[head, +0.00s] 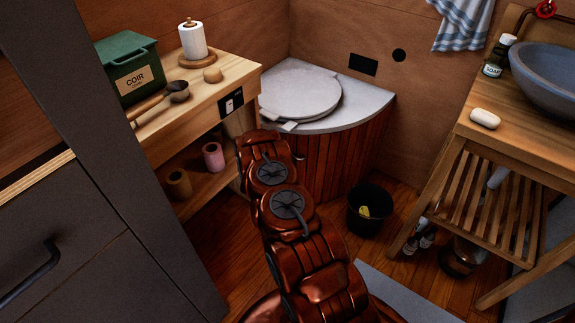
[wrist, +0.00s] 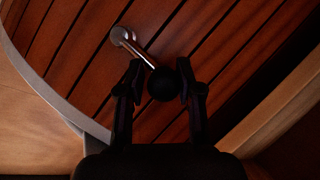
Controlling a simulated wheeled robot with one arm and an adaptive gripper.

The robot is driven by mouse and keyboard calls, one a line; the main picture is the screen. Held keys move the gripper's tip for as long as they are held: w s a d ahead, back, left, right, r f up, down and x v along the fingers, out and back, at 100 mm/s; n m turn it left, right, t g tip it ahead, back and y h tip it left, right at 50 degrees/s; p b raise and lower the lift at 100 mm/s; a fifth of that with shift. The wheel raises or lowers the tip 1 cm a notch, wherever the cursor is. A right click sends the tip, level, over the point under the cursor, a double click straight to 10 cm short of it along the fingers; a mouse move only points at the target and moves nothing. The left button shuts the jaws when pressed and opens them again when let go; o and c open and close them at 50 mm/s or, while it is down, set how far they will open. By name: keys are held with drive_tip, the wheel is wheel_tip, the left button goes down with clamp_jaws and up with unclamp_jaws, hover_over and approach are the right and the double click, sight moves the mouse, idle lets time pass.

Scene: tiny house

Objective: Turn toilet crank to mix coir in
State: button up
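The toilet (head: 345,165) is a corner unit with a dark wood-slat front, a grey top and a round lid (head: 300,92), which is down. Its slatted front (wrist: 80,70) also fills much of the wrist view. The crank (wrist: 140,48) has a shiny metal arm running from a round hub on the slats to a black knob (wrist: 162,84). My gripper (wrist: 160,82) is open, with one finger on each side of the knob. A small gap shows at the left finger; contact at the right finger is unclear. The head view hides the crank and my gripper.
A wooden shelf unit (head: 215,85) on the left holds a green coir bin (head: 128,70), a scoop (head: 176,90) and a paper roll (head: 193,40). A black bucket (head: 369,210) stands on the floor right of my arm. A slatted washstand (head: 490,200) stands further right.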

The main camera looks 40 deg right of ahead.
drive_tip(key=o, duration=0.3)
drive_tip(key=shift+a+f, duration=0.1)
drive_tip(key=shift+a, duration=0.05)
drive_tip(key=v, duration=1.2)
